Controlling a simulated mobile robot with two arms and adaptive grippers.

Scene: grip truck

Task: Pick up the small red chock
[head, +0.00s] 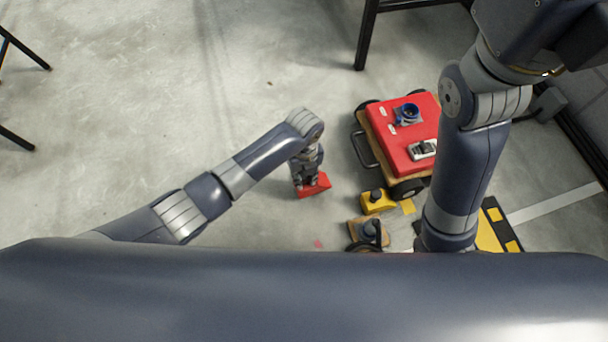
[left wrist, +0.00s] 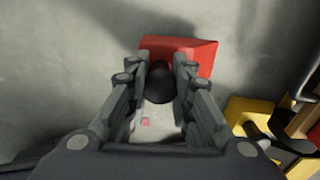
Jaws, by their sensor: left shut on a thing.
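The small red chock (head: 315,186) is on or just above the concrete floor, left of the red cart; I cannot tell whether it touches the floor. My left gripper (head: 308,178) comes down over it from above. In the left wrist view, the red chock (left wrist: 190,50) shows beyond the fingertips, and its round black knob (left wrist: 160,84) is between the two fingers. My left gripper (left wrist: 160,80) is shut on this knob. My right arm hangs at the right of the head view, and its gripper is hidden.
A red-topped cart (head: 405,140) with black wheels and small items on it stands to the right. A yellow chock (head: 376,201) and a wooden piece (head: 366,232) lie in front of it. A black and yellow block (head: 497,230) is at right.

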